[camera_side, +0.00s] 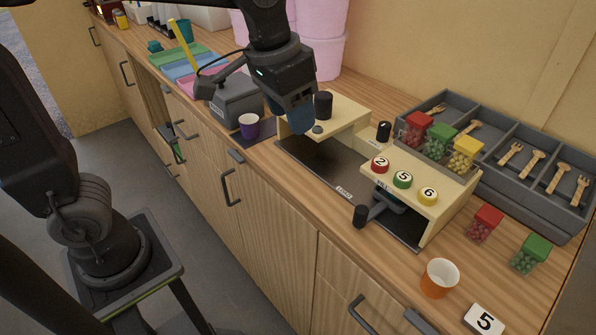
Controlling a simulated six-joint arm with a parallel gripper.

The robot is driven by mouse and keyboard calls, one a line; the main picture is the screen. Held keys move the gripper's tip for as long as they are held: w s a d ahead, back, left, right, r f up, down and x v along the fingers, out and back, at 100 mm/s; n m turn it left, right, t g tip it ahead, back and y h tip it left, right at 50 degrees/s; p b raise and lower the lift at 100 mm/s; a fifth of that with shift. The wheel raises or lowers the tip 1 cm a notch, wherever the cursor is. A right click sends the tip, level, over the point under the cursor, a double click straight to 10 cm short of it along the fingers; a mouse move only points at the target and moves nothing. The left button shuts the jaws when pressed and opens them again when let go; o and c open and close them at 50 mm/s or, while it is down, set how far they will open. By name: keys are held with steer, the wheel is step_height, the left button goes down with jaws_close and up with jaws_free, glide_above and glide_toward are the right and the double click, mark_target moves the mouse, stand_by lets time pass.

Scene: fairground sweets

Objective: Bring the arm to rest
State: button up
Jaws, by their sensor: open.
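My gripper (288,114) hangs from the top of the camera_side view, pointing down, with its bluish fingers apart. It is over the counter, just left of a small wooden stand (346,109) with a black knob (323,104). I see nothing held, though the space between the fingers is partly hidden. The fingers overlap the stand's left edge in the picture; I cannot tell whether they touch it.
A purple cup (249,126) stands by a grey box (236,100) left of my gripper. A wooden block with numbered buttons (403,180), a grey cutlery tray (512,130), sweet jars (484,224) and an orange cup (439,278) are to the right. Pink tubs (318,57) stand behind.

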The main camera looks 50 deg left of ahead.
steer(key=s+a+f+n+t, duration=0.1)
steer(key=s+a+f+t, duration=0.2)
steer(key=s+a, duration=0.5)
steer(key=s, duration=0.3)
steer(key=shift+a+f+n+y, duration=0.15)
steer(key=shift+f+n+y, duration=0.15)
steer(key=shift+f, duration=0.1)
